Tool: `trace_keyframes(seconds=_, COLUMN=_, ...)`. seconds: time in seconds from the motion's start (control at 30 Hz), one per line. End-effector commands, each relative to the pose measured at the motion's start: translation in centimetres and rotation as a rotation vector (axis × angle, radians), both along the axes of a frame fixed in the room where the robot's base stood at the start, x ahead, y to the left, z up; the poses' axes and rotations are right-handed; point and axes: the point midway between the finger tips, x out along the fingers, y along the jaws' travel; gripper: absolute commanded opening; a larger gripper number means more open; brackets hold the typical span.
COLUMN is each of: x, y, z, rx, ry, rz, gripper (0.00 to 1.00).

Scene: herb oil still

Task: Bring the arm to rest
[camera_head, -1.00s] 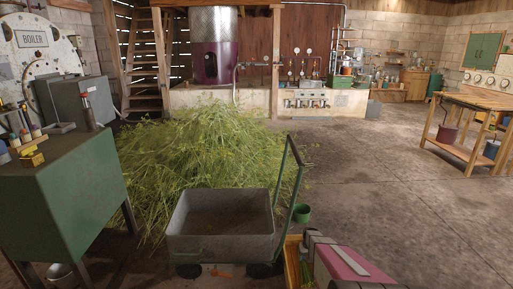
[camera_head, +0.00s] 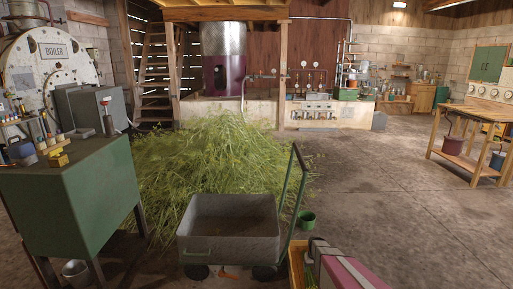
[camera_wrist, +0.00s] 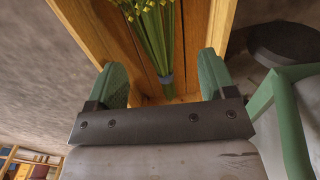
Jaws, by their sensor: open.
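My gripper (camera_wrist: 162,68) is open in the wrist view, with its two green fingers spread apart. A tied bundle of green stems (camera_wrist: 156,35) lies beyond and between the fingers, inside a wooden crate (camera_wrist: 88,25). The bundle does not look gripped; I cannot tell its exact distance from the fingers. In the head view, my arm is at the bottom edge and its fingers are hidden. Part of the wooden crate (camera_head: 296,262) shows just left of the arm.
A grey metal cart (camera_head: 228,248) with a green handle stands left of my arm, before a large herb heap (camera_head: 215,165). A green bucket (camera_head: 307,219) is behind the crate. The floor to the right is clear up to a wooden workbench (camera_head: 470,145).

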Motion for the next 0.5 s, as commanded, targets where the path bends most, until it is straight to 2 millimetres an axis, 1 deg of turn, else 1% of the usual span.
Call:
trace_keyframes(seconds=0.03, x=-0.8, y=0.5, z=1.6, rx=0.0, ry=-0.001, rz=0.002, gripper=0.77)
trace_keyframes(seconds=0.17, x=-2.1, y=1.7, z=4.9, rx=0.0, ry=-0.002, rz=0.003, gripper=0.77)
trace_keyframes(seconds=0.27, x=-3.5, y=2.7, z=8.0, rx=0.0, ry=-0.004, rz=0.002, gripper=0.77)
trace_keyframes(seconds=0.3, x=-4.3, y=3.3, z=9.6, rx=0.0, ry=-0.004, rz=0.003, gripper=0.77)
trace_keyframes(seconds=0.37, x=-5.7, y=4.2, z=12.1, rx=0.0, ry=-0.005, rz=0.004, gripper=0.77)
trace_keyframes(seconds=0.4, x=-6.7, y=4.8, z=14.0, rx=-0.001, ry=-0.006, rz=0.004, gripper=0.77)
trace_keyframes(seconds=0.47, x=-8.8, y=6.0, z=17.3, rx=-0.001, ry=-0.007, rz=0.004, gripper=0.77)
trace_keyframes(seconds=0.5, x=-10.2, y=6.7, z=19.5, rx=0.0, ry=-0.007, rz=0.005, gripper=0.77)
